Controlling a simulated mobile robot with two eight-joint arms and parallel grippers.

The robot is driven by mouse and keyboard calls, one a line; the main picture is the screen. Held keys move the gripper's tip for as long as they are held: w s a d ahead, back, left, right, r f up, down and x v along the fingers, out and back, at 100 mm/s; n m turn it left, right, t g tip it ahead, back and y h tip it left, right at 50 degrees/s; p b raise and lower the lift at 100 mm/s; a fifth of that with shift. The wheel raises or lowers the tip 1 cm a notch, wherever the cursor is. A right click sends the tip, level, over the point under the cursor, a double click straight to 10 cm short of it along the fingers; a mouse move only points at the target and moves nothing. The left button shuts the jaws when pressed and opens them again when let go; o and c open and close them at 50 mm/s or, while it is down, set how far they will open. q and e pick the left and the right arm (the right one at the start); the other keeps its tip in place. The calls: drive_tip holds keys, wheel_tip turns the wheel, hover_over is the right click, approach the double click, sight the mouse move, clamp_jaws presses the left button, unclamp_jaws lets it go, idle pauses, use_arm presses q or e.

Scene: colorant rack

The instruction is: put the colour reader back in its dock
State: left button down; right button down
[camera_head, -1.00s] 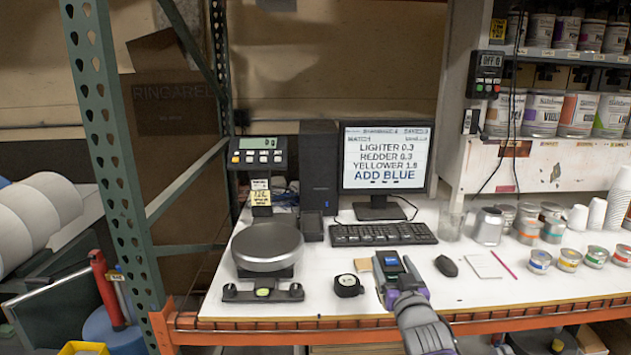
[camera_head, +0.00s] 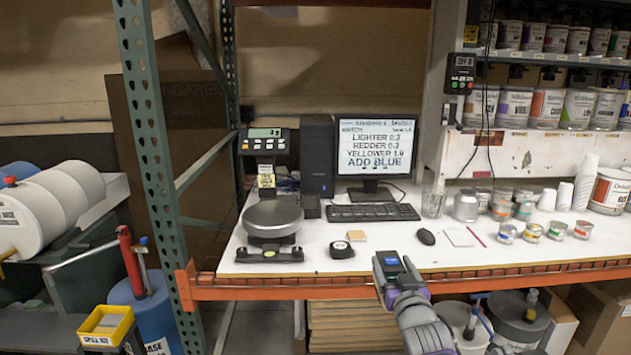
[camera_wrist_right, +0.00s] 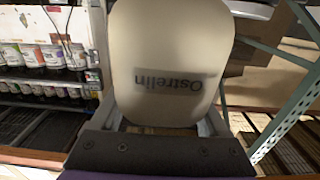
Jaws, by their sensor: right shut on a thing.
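My right gripper (camera_head: 392,277) is shut on the colour reader (camera_head: 390,261), a small dark device with a lit blue-green screen. They are in front of the bench edge in the head view. In the right wrist view the reader's beige underside (camera_wrist_right: 168,60) fills the middle between the fingers, with upside-down lettering "Ostrelin". My left gripper is not in view.
The keyboard (camera_head: 374,213), mouse (camera_head: 426,237) and paint cans (camera_head: 505,233) lie further right. An orange beam (camera_head: 330,293) edges the bench.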

drive_tip(key=shift+s+f+p, duration=0.15)
drive_tip(key=shift+f+p, duration=0.4)
drive_tip(key=shift+f, duration=0.3)
drive_tip(key=f, duration=0.2)
drive_tip(key=w+f+p, duration=0.2)
drive_tip(key=f, duration=0.1)
drive_tip(key=shift+w+d+f, duration=0.1)
drive_tip(key=shift+f, duration=0.25)
wheel_tip(320, 180, down, 6)
drive_tip(key=s+p, duration=0.1)
drive_tip(key=p, duration=0.1)
drive_tip(key=shift+s+h, duration=0.2)
drive_tip(key=shift+h, duration=0.1)
